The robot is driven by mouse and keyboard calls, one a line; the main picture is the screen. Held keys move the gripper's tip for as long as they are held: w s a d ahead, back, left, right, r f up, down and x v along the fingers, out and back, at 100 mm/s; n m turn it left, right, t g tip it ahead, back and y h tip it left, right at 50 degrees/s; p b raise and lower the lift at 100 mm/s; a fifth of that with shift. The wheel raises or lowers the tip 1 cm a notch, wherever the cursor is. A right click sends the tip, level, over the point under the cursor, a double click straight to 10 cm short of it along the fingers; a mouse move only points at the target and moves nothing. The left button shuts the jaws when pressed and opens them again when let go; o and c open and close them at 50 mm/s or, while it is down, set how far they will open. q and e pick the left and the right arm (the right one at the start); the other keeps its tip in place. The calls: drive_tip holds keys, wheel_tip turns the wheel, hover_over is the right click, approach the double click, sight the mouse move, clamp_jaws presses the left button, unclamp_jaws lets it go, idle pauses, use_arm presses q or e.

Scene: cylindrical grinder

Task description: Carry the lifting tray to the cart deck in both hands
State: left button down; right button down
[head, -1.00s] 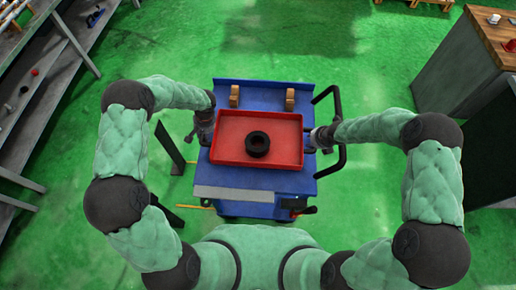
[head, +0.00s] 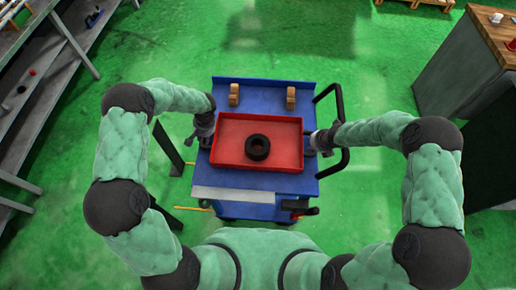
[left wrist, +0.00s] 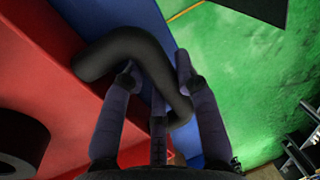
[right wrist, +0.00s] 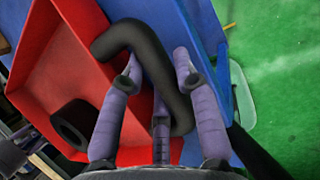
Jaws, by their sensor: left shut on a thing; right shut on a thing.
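The lifting tray (head: 228,150) is a red open box over the middle of the blue cart deck (head: 262,100). It looks level; whether it touches the deck I cannot tell. A black ring (head: 257,155) lies inside it. My left gripper (head: 207,138) is shut on the tray's left black handle, clear in the left wrist view (left wrist: 115,52). My right gripper (head: 316,143) is shut on the right black handle, clear in the right wrist view (right wrist: 130,37). The fingers straddle the bent bars. The ring also shows in the right wrist view (right wrist: 72,122).
Two tan blocks (head: 234,92) (head: 291,97) stand on the deck behind the tray. A black push handle (head: 341,110) sticks out at the cart's right. Shelving (head: 40,80) is at left, a wood-topped cabinet (head: 470,60) at right.

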use_arm(q)
drive_tip(key=shift+w+f, duration=0.1)
drive_tip(key=shift+f, duration=0.1)
use_arm(e)
drive_tip(key=shift+w+f, duration=0.15)
drive_tip(key=shift+f, duration=0.05)
use_arm(q)
drive_tip(key=c, duration=1.3)
unclamp_jaws()
drive_tip(key=shift+f+b, duration=0.2)
drive_tip(key=shift+b, duration=0.1)
use_arm(e)
drive_tip(key=c, duration=1.3)
unclamp_jaws()
drive_tip(key=shift+f, duration=0.2)
use_arm(q)
drive_tip(key=o, duration=0.4)
drive_tip(key=shift+s, duration=0.2)
drive_tip(key=shift+c, duration=0.2)
use_arm(e)
drive_tip(key=o, duration=0.4)
drive_tip(key=shift+s+r, duration=0.1)
drive_tip(key=shift+s, duration=0.1)
drive_tip(key=shift+c, duration=0.2)
use_arm(q)
drive_tip(key=shift+r, duration=0.1)
